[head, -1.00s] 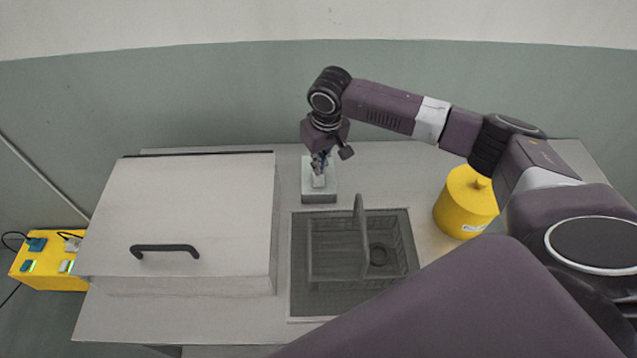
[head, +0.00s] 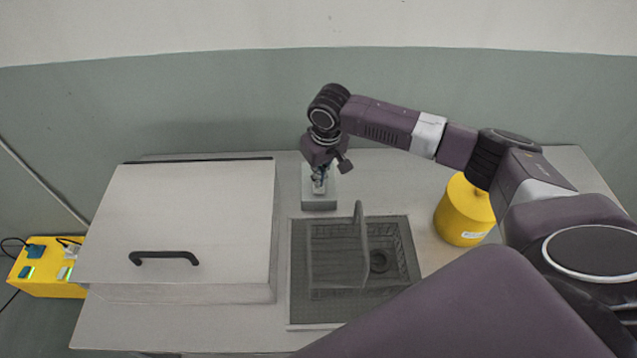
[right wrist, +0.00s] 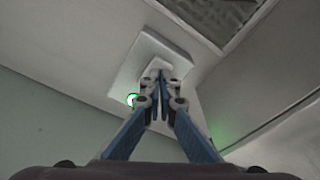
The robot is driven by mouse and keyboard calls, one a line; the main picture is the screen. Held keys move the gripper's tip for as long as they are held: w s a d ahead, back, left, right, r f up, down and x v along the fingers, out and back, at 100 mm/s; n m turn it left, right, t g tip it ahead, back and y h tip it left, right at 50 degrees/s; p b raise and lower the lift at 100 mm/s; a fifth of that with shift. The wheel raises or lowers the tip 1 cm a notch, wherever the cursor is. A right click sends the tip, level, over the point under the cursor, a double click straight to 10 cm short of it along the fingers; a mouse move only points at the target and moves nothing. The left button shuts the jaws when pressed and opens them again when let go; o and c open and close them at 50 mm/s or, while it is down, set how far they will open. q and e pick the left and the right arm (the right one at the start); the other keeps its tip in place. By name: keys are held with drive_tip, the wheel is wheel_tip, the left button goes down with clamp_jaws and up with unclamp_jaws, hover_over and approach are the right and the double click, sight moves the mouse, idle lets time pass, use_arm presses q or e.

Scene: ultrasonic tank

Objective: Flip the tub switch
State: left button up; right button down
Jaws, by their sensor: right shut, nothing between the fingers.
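The tub switch is a pale box (head: 319,204) on the table behind the basket, with a raised rocker on top. In the right wrist view the switch plate (right wrist: 178,63) shows a lit green lamp (right wrist: 131,99) at its edge. My right gripper (head: 319,187) points down over the switch. In the right wrist view its blue fingers (right wrist: 160,77) are shut and empty, with their tips at the rocker. The tips hide part of the rocker, so I cannot tell its tilt or whether they touch it. The tub (head: 195,215) has a closed lid with a black handle (head: 164,257). My left gripper is out of view.
A mesh basket (head: 335,265) with an upright divider sits on a dark grey mat in front of the switch. A yellow lidded canister (head: 463,214) stands to the right near my arm. A yellow power box (head: 50,279) with green lights is at far left.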

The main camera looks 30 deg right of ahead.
idle(0.7)
drive_tip(key=shift+f+b, duration=0.3)
drive_tip(key=shift+f, duration=0.8)
idle(0.4)
wheel_tip(320, 180, up, 7)
drive_tip(key=p, duration=0.8)
drive_tip(key=shift+r, duration=0.1)
idle(0.5)
